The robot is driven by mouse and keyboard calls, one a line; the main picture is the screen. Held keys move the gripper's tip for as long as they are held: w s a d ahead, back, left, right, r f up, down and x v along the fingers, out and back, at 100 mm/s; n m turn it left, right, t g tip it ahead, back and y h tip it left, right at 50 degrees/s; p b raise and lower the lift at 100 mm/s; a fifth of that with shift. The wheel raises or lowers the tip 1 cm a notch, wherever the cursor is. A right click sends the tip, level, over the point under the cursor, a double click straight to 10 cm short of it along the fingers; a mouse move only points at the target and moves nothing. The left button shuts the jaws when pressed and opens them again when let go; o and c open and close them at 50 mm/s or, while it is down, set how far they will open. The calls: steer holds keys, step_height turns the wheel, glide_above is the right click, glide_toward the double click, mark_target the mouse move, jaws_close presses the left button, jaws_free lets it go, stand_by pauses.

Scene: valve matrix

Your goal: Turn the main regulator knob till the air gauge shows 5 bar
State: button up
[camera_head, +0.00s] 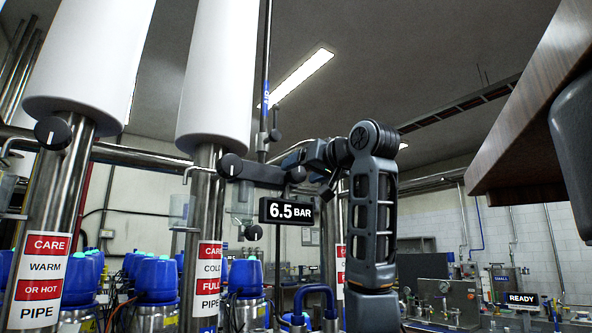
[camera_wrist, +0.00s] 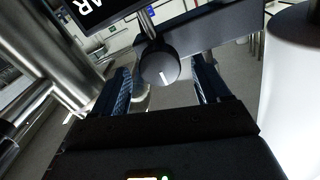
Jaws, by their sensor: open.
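The air gauge (camera_head: 287,211) is a dark display reading 6.5 BAR in the head view. In the wrist view only the end of its lettering shows on the dark panel (camera_wrist: 88,18). A round black knob (camera_wrist: 160,66) with a white pointer line sits beside that display, on a short metal stem. My gripper (camera_wrist: 161,72) is open, one finger on either side of this knob, with visible gaps. In the head view my gripper (camera_head: 312,160) is above and right of the display, partly hidden by my own arm; the small dark knob (camera_head: 297,174) there is next to it.
Thick steel pipes (camera_head: 205,220) carry warning labels. A wooden panel edge (camera_head: 530,100) overhangs at upper right. A white cylinder (camera_wrist: 296,95) is close at right in the wrist view.

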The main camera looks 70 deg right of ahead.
steer(key=shift+p+x, duration=0.3)
steer(key=shift+x, duration=1.15)
steer(key=c, duration=1)
steer(key=n, duration=0.4)
steer(key=n+b, duration=0.1)
steer(key=n, duration=0.3)
steer(key=shift+a+n, duration=0.1)
steer(key=shift+n, duration=0.2)
